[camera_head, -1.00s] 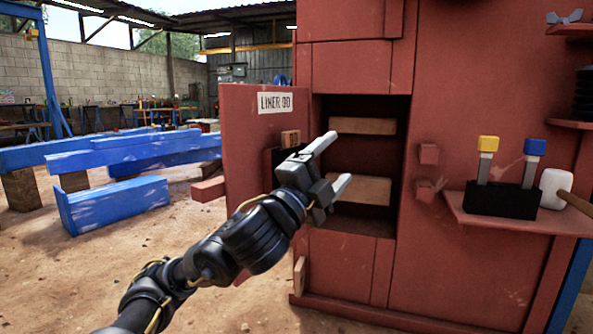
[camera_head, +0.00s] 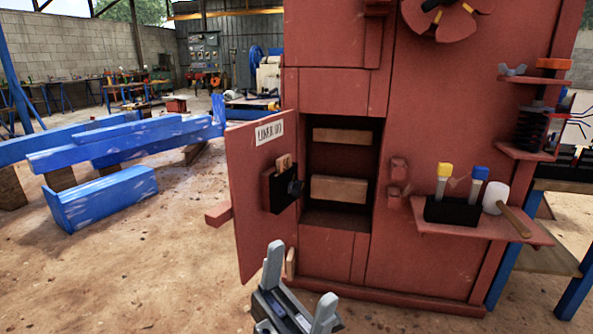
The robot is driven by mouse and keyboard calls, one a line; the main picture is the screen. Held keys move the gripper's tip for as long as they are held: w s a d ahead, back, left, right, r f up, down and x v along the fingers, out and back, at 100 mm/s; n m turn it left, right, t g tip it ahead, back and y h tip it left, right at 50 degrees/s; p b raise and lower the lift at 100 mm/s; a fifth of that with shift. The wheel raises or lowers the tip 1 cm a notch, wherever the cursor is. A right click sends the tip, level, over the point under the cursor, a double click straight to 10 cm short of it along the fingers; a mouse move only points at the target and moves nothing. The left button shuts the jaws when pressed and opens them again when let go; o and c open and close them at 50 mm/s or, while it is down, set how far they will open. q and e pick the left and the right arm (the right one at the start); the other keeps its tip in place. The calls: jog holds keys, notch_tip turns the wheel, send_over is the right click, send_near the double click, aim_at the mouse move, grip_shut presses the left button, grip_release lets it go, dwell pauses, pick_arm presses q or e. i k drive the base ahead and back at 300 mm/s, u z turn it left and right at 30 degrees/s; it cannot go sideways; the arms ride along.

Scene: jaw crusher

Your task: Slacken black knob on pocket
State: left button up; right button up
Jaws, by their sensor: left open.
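The black knob (camera_head: 296,188) sticks out from the right side of a dark pocket (camera_head: 278,192) on the inner face of the open red door (camera_head: 252,215). A small wooden piece (camera_head: 284,162) shows at the top of the pocket. My left gripper (camera_head: 299,285) is at the bottom of the view, below the pocket and apart from it. Its two grey fingers are spread with nothing between them. My right gripper is out of view.
The door is hinged on a red machine with an open recess holding wooden blocks (camera_head: 338,189). At right, a red shelf (camera_head: 480,228) carries a black holder (camera_head: 452,211) with yellow- and blue-topped tools and a white-headed mallet (camera_head: 496,198). Blue beams (camera_head: 100,197) lie at left.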

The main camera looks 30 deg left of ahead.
aim_at(298, 188)
jog(key=z, duration=0.3)
jog(key=k, duration=0.95)
jog(key=z, duration=1.2)
jog(key=i, duration=1.65)
jog(key=u, duration=0.5)
jog(key=i, duration=0.85)
jog(key=u, duration=1.5)
jog(key=i, duration=0.75)
jog(key=u, duration=0.7)
